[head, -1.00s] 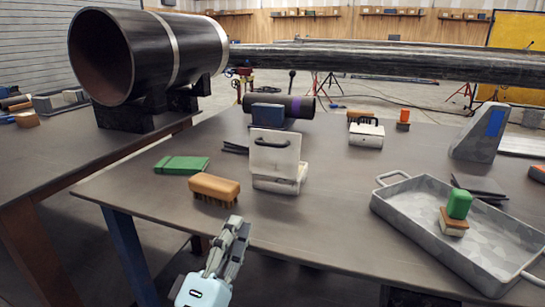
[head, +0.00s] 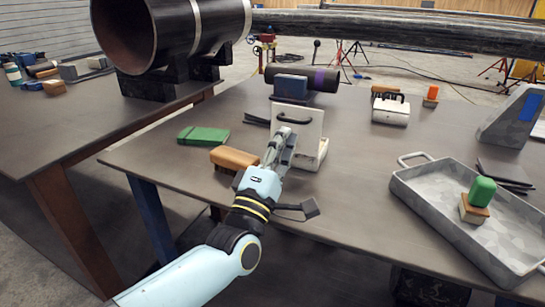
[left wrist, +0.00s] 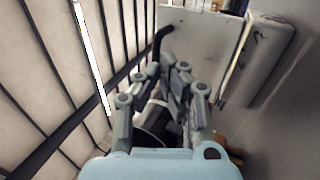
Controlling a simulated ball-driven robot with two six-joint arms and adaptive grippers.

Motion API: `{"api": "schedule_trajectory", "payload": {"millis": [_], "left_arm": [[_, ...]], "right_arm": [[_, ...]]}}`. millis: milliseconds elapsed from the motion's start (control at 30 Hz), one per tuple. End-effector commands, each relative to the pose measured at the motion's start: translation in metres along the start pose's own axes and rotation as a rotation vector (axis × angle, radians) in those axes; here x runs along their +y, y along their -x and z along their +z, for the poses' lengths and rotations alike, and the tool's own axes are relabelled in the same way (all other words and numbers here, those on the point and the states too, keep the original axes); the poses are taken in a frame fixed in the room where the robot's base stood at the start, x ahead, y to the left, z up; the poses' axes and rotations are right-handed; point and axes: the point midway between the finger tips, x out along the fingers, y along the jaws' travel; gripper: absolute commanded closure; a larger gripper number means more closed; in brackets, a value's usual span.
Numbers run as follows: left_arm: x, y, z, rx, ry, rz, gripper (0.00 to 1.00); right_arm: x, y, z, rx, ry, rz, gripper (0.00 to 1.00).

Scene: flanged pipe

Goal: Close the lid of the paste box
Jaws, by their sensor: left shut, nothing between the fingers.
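The paste box (head: 313,160) is a white box on the table with its lid (head: 312,122) standing open, upright at the back. A dark handle (head: 294,118) is on the lid. In the left wrist view the pale lid panel (left wrist: 205,42) lies just past the fingertips, with the box body (left wrist: 262,60) to its right. My left gripper (head: 282,142) is shut and empty, in front of the box at its left side, covering part of it. Its fingers also show in the left wrist view (left wrist: 170,72). I cannot tell if they touch the lid. My right gripper is out of view.
A wooden brush (head: 235,159) lies close left of my left gripper, with a green pad (head: 203,135) behind it. A blue block (head: 290,86) and a dark pipe piece stand behind the box. A metal tray (head: 425,215) is at the right. The table between is clear.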

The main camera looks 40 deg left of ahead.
Motion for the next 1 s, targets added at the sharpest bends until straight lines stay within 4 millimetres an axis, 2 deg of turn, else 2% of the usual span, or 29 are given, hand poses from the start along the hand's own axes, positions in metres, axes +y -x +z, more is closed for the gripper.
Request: {"api": "schedule_trajectory", "payload": {"millis": [200, 633, 867, 1000], "left_arm": [[-0.001, -0.014, 0.0, 0.0, 0.0, -0.002, 1.0], [0.0, -0.015, 0.0, -0.001, 0.0, -0.008, 1.0], [0.004, -0.021, 0.0, 0.0, 0.001, -0.058, 1.0], [0.008, -0.028, 0.0, 0.001, 0.0, -0.115, 1.0]], "right_arm": [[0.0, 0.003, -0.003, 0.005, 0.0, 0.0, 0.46], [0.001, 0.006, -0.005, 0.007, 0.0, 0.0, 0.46], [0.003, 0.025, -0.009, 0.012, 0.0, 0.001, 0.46], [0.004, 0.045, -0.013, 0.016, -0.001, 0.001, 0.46]]}}
